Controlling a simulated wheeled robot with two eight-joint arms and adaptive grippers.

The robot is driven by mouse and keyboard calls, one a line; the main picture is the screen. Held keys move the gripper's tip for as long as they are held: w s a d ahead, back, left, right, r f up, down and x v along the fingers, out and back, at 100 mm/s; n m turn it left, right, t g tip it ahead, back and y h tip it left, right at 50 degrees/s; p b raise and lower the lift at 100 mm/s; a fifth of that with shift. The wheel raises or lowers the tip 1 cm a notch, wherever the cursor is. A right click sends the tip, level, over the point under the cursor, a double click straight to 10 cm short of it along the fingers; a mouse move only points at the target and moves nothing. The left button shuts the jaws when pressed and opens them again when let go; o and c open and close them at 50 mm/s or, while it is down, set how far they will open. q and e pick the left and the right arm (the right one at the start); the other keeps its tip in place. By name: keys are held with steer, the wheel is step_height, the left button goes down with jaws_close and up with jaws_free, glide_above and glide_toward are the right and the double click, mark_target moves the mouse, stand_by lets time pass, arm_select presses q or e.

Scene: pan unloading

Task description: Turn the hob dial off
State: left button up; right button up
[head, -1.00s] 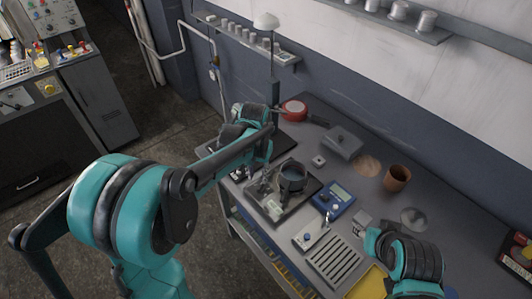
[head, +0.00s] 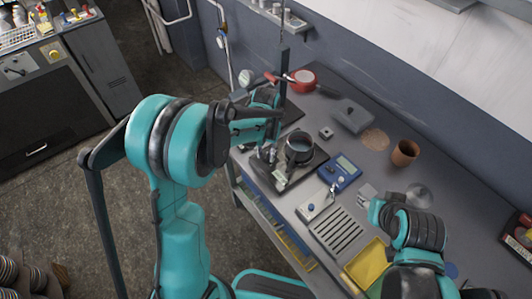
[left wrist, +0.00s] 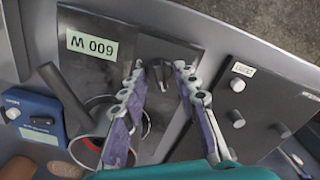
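The dark hob (head: 282,187) stands at the table's left front, with a dark pan (head: 299,150) on it. The black hob dial (left wrist: 159,74) shows between the fingertips of my left gripper (left wrist: 162,72). Those fingers are open, one on each side of the dial; I cannot tell whether they touch it. The left gripper (head: 268,153) is over the hob's left side. My right gripper (head: 376,208) is partly visible; its fingers are unclear.
A blue meter (head: 343,170) stands right of the hob. A second dark device with pale knobs (left wrist: 262,100) lies beside the hob. A red pan (head: 303,79), a brown cup (head: 404,153), a slotted rack (head: 338,230) and a yellow tray (head: 367,262) occupy the table.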

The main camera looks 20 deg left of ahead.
arm_select(q)
jaws_close()
steer(key=shift+n, duration=0.4)
steer(key=n+b, duration=0.1)
steer(key=n, duration=0.9)
steer(key=shift+n+b, duration=0.4)
steer(key=shift+n, duration=0.3)
jaws_free()
